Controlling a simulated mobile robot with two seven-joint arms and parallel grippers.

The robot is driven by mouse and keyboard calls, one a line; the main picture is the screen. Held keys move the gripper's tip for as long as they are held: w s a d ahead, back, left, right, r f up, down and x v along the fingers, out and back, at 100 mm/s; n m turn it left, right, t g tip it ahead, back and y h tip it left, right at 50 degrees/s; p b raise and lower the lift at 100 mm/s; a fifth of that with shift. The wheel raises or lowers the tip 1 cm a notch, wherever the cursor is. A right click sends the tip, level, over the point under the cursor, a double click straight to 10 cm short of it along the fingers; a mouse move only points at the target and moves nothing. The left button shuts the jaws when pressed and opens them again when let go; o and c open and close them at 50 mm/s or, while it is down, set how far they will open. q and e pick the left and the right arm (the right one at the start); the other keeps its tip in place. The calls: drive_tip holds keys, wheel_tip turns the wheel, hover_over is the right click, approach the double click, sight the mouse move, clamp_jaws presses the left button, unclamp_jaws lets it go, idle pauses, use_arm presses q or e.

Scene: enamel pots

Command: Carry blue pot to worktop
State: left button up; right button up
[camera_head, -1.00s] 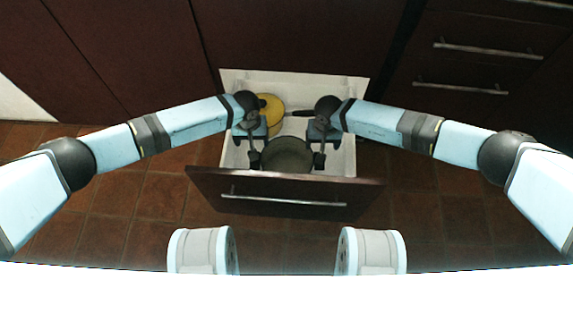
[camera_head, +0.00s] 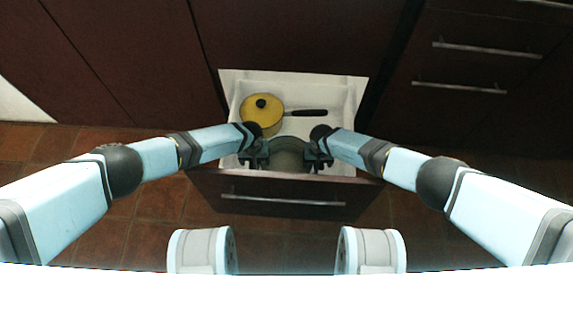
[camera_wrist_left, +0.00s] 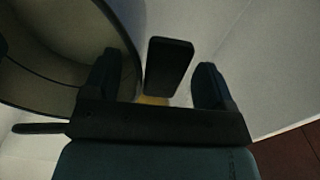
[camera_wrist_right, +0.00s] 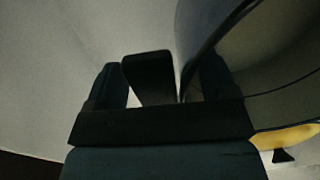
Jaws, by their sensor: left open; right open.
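The pot (camera_head: 288,146) sits in the open drawer, near its front, partly hidden by my arms. It looks grey-green in the head view; its wall (camera_wrist_right: 190,40) shows bluish in the right wrist view. My left gripper (camera_head: 254,162) is at its left side, open, with one dark side handle (camera_wrist_left: 168,66) between its fingers. My right gripper (camera_head: 318,162) is at its right side, open, with the other dark handle (camera_wrist_right: 149,78) between its fingers. Neither gripper is closed on a handle. The worktop cannot be made out.
A yellow lidded pan (camera_head: 262,113) with a dark handle lies behind the pot in the drawer. The white drawer (camera_head: 347,100) has a dark red front (camera_head: 285,198) with a bar handle. Closed cabinets stand behind. Tiled floor lies to both sides.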

use_arm(q)
drive_tip(key=shift+f, duration=0.2)
use_arm(e)
drive_tip(key=shift+f, duration=0.25)
use_arm(q)
drive_tip(key=shift+c, duration=0.2)
use_arm(e)
drive_tip(key=shift+c, duration=0.2)
use_arm(q)
clamp_jaws()
use_arm(e)
clamp_jaws()
